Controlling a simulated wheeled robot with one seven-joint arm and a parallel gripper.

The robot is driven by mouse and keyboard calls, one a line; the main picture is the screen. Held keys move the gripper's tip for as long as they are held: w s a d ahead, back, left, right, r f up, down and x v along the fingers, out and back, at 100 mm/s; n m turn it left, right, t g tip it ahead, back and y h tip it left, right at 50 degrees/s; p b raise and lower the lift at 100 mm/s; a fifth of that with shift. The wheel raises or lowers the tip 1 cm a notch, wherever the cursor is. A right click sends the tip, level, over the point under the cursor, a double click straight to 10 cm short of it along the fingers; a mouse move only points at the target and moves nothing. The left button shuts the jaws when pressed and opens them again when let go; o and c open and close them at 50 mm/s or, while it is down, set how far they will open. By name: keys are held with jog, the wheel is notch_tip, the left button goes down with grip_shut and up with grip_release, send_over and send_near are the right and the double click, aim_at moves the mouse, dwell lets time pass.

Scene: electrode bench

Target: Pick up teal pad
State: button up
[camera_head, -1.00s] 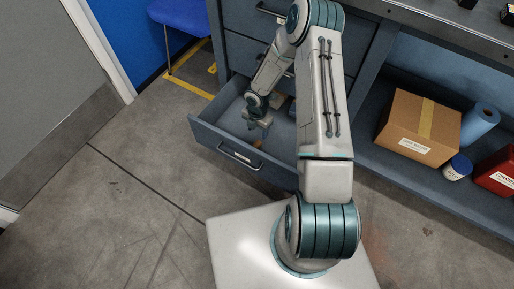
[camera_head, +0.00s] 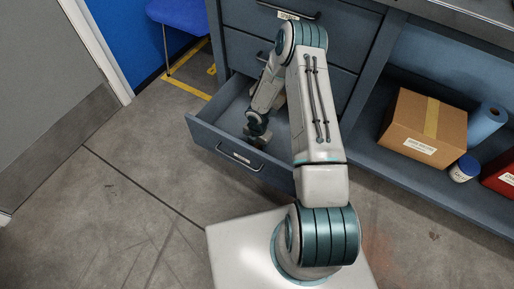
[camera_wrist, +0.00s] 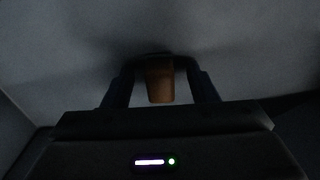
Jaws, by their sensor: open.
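I cannot make out a teal pad in either view. My gripper (camera_head: 257,138) is down inside the open drawer (camera_head: 213,139), near its front wall. In the dark wrist view my gripper (camera_wrist: 160,68) has its two fingers apart. A small orange-brown object (camera_wrist: 160,84) shows between the fingers, with a gap on each side of it. The drawer's grey floor lies around it. My arm hides the right part of the drawer in the head view.
A cardboard box (camera_head: 418,134), a blue roll (camera_head: 487,122), a white jar with a blue lid (camera_head: 463,169) and a red box (camera_head: 499,175) sit on the low shelf at right. A blue chair (camera_head: 180,17) stands at the upper left. The floor left of the drawer is clear.

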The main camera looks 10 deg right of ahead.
jog(key=c, duration=1.1)
jog(key=shift+r, duration=0.1)
jog(key=shift+r, duration=0.4)
notch_tip(320, 180, up, 4)
jog(key=p, duration=0.2)
jog(key=shift+p, duration=0.3)
jog(key=s+d+r+p, duration=0.1)
jog(key=s+d+r, duration=0.1)
jog(key=d, duration=0.1)
jog(key=s+d+r+p, duration=0.1)
jog(key=s+d+r, duration=0.1)
jog(key=d, duration=0.1)
jog(key=s+d+r+p, duration=0.1)
jog(key=s+d+r, duration=0.1)
jog(key=s+d, duration=0.1)
jog(key=shift+s+d, duration=0.1)
